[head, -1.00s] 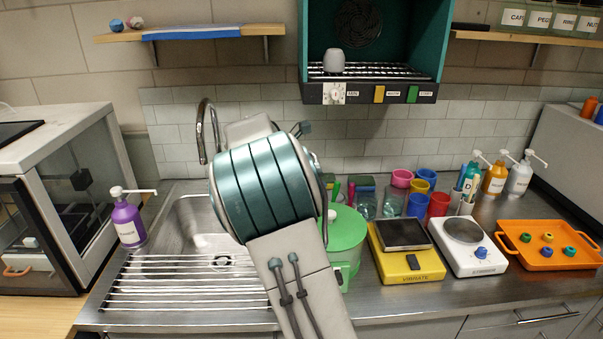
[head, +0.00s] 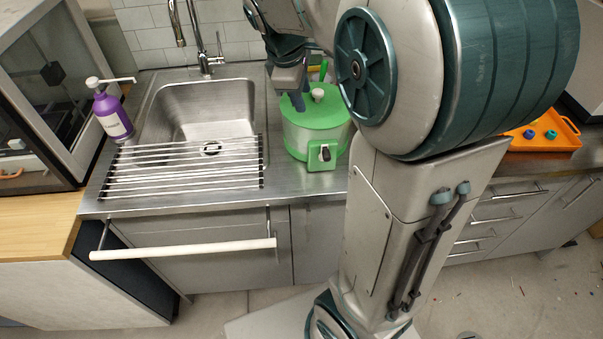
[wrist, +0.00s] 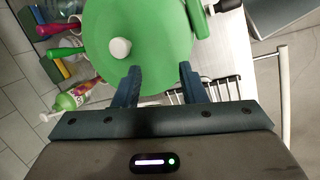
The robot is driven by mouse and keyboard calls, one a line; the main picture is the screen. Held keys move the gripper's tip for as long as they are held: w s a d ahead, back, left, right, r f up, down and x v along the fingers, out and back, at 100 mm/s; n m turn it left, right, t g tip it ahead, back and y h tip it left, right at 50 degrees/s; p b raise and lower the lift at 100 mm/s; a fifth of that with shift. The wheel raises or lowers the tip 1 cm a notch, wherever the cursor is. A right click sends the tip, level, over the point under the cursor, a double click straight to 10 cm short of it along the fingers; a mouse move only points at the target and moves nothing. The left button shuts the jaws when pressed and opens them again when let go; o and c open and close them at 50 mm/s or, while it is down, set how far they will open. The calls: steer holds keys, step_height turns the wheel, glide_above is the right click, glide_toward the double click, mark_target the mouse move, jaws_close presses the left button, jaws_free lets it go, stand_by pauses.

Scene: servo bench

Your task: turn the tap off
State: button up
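The chrome tap (head: 178,22) stands behind the sink (head: 205,108), its spout over the basin. Its upright lever (head: 219,45) is to the right of the spout. I see no clear water stream. The tap is not identifiable there.
A wire drying rack (head: 185,165) covers the sink's front. A purple pump bottle (head: 112,115) stands left of the sink. A white rail (head: 185,249) runs along the counter front. My arm hides much of the right counter; an orange tray (head: 545,133) shows there.

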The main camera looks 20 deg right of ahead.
steer(key=s+a+f+m+y, duration=0.1)
steer(key=s+a+m, duration=0.1)
steer(key=s, duration=0.3)
steer(key=s+a+m+y, duration=0.1)
steer(key=s+a+m, duration=0.1)
steer(key=s+m, duration=0.2)
steer(key=shift+s+f+t, duration=0.3)
steer(key=shift+s+f, duration=0.1)
steer(key=shift+s, duration=0.45)
steer(key=s+a+f+m, duration=0.1)
steer(key=s, duration=0.1)
steer(key=s+a+m+y, duration=0.1)
steer(key=s+m, duration=0.1)
steer(key=s+a+f+m, duration=0.1)
steer(key=s, duration=0.2)
steer(key=shift+f+m+t, duration=0.3)
steer(key=shift+f+m, duration=0.05)
steer(key=shift+m, duration=0.05)
steer(key=c, duration=0.3)
steer(key=shift+s+a+f, duration=0.1)
jaws_close()
